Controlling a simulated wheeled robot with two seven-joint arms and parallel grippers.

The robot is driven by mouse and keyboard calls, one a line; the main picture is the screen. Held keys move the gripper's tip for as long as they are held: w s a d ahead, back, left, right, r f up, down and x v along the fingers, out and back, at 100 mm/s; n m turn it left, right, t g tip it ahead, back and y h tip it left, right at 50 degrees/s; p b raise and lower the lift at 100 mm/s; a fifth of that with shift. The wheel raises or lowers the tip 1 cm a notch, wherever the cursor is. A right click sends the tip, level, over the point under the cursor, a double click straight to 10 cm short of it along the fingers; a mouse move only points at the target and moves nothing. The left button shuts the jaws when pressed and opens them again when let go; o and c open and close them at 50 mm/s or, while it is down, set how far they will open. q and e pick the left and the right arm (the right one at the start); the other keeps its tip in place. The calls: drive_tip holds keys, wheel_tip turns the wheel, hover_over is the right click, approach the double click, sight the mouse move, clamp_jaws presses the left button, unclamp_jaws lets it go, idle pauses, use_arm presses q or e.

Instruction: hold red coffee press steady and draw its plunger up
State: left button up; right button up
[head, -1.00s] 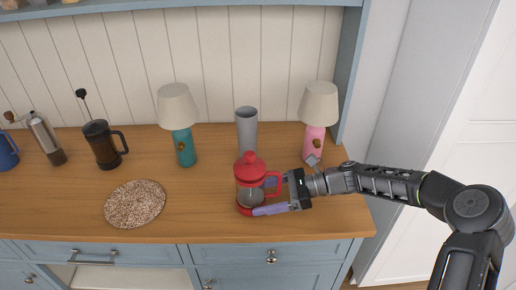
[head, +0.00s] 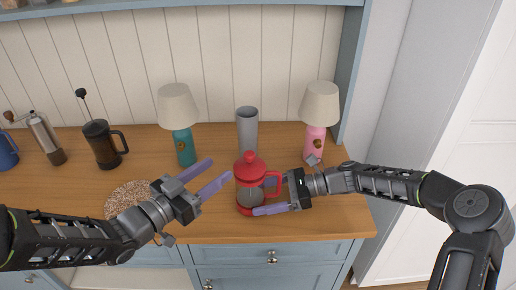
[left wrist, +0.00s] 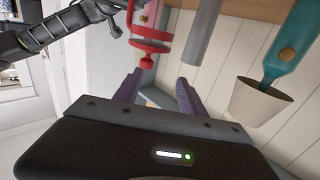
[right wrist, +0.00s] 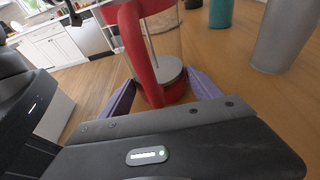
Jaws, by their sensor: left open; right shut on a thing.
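The red coffee press (head: 250,182) stands upright on the wooden counter, its glass showing between red frame parts and its red lid and knob on top. It also shows in the left wrist view (left wrist: 150,40) and close up in the right wrist view (right wrist: 165,45). My right gripper (head: 262,195) is shut on the press low on its body, from the right; its fingers show on either side in the right wrist view (right wrist: 160,88). My left gripper (head: 220,172) is open and empty, just left of the press and apart from it, with its fingers pointing right.
A grey cylinder (head: 247,130) stands behind the press. A teal lamp-like bottle (head: 184,145) and a pink one (head: 314,140) stand either side. A black press (head: 103,146), a grinder (head: 45,138) and a speckled round mat (head: 125,195) are at left.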

sight(253, 152)
use_arm(q)
drive_tip(key=shift+s+d+r+m+h, duration=0.2)
drive_tip(key=shift+s+d, duration=0.1)
drive_tip(key=shift+d, duration=0.25)
drive_tip(key=shift+s+d+r+m+h, duration=0.1)
drive_tip(key=shift+s+d+h, duration=0.15)
drive_tip(key=shift+d, duration=0.3)
drive_tip(key=shift+w, duration=0.1)
drive_tip(key=x, duration=1.2)
drive_tip(key=shift+f, duration=0.25)
clamp_jaws()
